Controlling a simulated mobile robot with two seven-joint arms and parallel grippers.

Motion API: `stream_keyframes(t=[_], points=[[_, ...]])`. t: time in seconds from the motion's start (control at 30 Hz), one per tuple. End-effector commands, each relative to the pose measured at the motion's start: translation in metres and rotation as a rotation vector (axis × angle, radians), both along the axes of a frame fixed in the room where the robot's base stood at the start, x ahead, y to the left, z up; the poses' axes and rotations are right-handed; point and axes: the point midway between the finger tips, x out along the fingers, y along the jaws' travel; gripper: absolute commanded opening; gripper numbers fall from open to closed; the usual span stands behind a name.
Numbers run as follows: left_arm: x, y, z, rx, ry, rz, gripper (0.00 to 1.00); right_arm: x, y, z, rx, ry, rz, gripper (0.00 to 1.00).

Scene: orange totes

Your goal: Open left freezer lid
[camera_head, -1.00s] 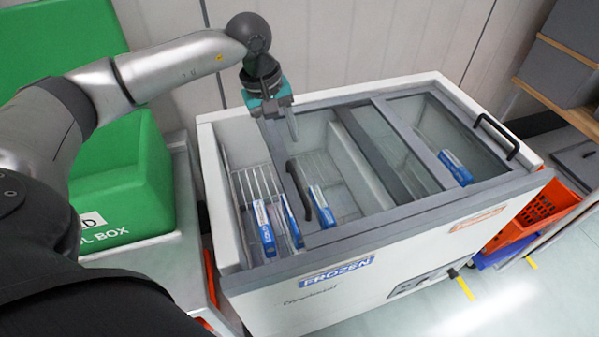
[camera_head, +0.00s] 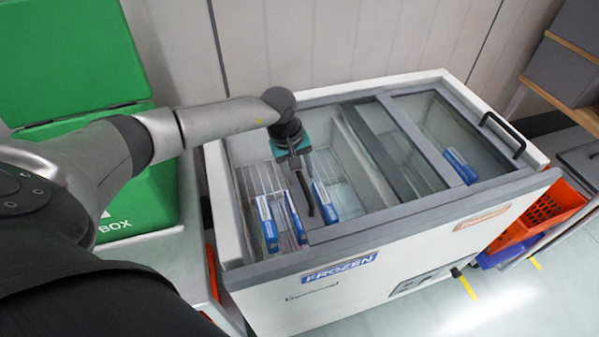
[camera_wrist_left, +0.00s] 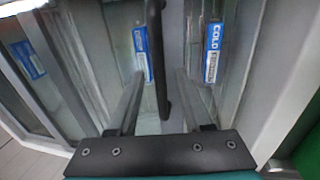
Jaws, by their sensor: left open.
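The white chest freezer (camera_head: 330,290) has sliding glass lids in grey frames. The left lid's black bar handle (camera_head: 305,194) stands near the left third of the opening. In the left wrist view the handle (camera_wrist_left: 157,50) runs lengthwise between my spread fingers, with a gap on both sides. My left gripper (camera_head: 313,185) is open, pointing down over the handle, and hides part of it; its fingers (camera_wrist_left: 160,80) also show in the left wrist view. My right gripper is not in view.
Blue-and-white boxes (camera_head: 267,224) sit inside the freezer beside a wire basket (camera_head: 250,180). The right lid has its own black handle (camera_head: 503,132). A green box (camera_head: 150,170) stands on the left. An orange crate (camera_head: 540,207) is at the right.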

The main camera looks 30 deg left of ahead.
Motion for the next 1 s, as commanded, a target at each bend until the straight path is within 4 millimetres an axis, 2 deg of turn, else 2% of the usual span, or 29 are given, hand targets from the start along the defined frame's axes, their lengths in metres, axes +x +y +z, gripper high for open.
stream_keyframes(t=[0.17,0.6,1.0], points=[[0.0,-0.0001,0.0,0.0,0.0,0.0,0.5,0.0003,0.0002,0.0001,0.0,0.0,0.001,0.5],[0.0001,-0.0001,0.0004,0.0,0.0,0.0,0.0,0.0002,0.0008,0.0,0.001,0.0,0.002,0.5],[0.0002,0.0001,0.0006,-0.001,-0.001,0.0,0.0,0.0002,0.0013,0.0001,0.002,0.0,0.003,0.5]])
